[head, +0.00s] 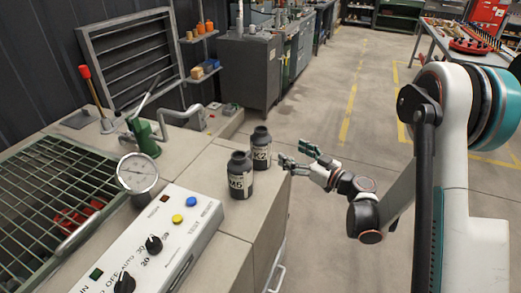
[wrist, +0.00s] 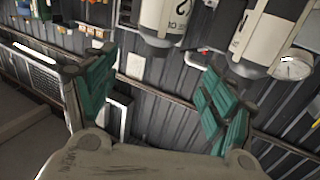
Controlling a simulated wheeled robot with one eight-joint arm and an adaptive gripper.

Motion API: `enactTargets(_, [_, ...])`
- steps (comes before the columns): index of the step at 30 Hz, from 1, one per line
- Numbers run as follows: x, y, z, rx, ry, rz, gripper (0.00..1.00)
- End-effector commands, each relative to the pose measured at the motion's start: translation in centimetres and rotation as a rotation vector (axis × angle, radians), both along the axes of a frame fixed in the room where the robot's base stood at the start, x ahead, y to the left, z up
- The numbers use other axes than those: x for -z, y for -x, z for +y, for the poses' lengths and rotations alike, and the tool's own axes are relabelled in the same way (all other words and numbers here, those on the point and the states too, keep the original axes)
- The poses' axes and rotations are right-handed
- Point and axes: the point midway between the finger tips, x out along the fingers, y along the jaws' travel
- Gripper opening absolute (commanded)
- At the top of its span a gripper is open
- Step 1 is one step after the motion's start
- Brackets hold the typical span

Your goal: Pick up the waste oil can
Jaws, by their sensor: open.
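The nearer one (head: 239,176) reads about "M6"; the farther one (head: 261,150) reads about "K2". I cannot tell from the labels which is the waste oil can. My gripper (head: 292,157) is open and empty just right of the K2 can, with a small apparent gap. In the wrist view, which looks upside down, the K2 can (wrist: 165,17) is at the top, beyond the open teal fingers (wrist: 158,70). The M6 can (wrist: 264,38) is at the upper right.
A control panel (head: 160,243) with knobs and buttons lies left of the cans, beside a round gauge (head: 137,174). A green grating (head: 50,185) is farther left. The counter's right edge is close to the cans; open floor (head: 330,235) lies right of it.

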Motion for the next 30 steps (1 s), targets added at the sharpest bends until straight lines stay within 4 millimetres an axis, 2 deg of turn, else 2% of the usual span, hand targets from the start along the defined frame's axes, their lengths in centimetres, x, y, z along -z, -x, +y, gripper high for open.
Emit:
enactTargets(5, [0.4, -0.7, 0.5, 0.000, -0.009, -0.023, 0.77])
enactTargets(15, [0.6, -4.7, 5.0, 0.000, -0.008, -0.022, 0.77])
enactTargets(25, [0.4, -6.4, 7.0, 0.000, -0.009, -0.022, 0.77])
enactTargets(30, [0.1, -7.9, 9.0, 0.000, -0.008, -0.022, 0.77])
